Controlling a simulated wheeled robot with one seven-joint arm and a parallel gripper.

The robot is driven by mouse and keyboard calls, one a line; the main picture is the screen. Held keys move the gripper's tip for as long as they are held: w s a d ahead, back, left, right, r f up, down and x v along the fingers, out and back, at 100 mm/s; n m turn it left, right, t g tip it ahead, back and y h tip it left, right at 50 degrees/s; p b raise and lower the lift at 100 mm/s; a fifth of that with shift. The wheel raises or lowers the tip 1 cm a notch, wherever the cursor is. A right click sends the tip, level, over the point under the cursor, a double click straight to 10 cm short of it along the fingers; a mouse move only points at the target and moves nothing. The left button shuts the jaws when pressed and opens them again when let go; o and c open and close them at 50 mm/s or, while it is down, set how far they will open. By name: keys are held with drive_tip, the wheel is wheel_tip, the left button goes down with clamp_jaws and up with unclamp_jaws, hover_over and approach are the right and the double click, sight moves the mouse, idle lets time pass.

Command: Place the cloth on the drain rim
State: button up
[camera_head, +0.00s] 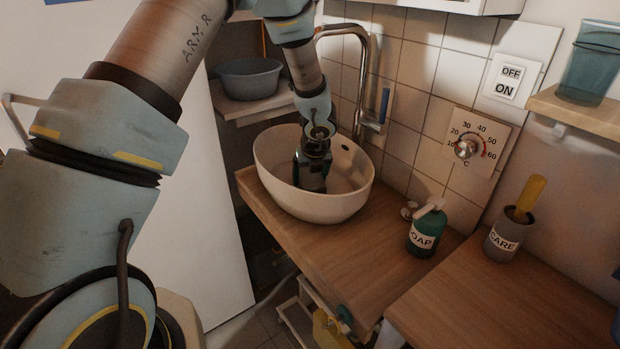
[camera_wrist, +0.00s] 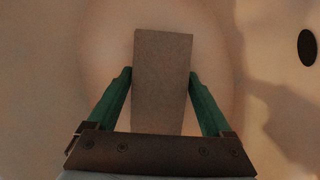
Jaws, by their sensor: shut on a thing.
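My gripper (camera_head: 312,184) is down inside the white oval basin (camera_head: 270,160). In the wrist view the two green fingers of my gripper (camera_wrist: 160,76) are closed against the sides of a flat grey-brown rectangular piece, the cloth (camera_wrist: 162,70). The cloth hangs between the fingers, above the basin's pale floor, and reaches past the fingertips. Whether it touches the basin cannot be told. The drain rim does not show in either view; the cloth and gripper cover the middle of the basin. In the head view the cloth is hidden by my gripper.
A tall chrome tap (camera_head: 362,75) rises behind the basin, close to my arm. A green soap bottle (camera_head: 425,232) and a small metal piece (camera_head: 410,209) stand on the wooden counter (camera_head: 335,255). A brush cup (camera_head: 505,240) stands further right. A grey bowl (camera_head: 249,80) sits on the shelf.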

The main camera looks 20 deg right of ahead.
drive_tip(key=shift+f, duration=0.15)
drive_tip(key=o, duration=1.1)
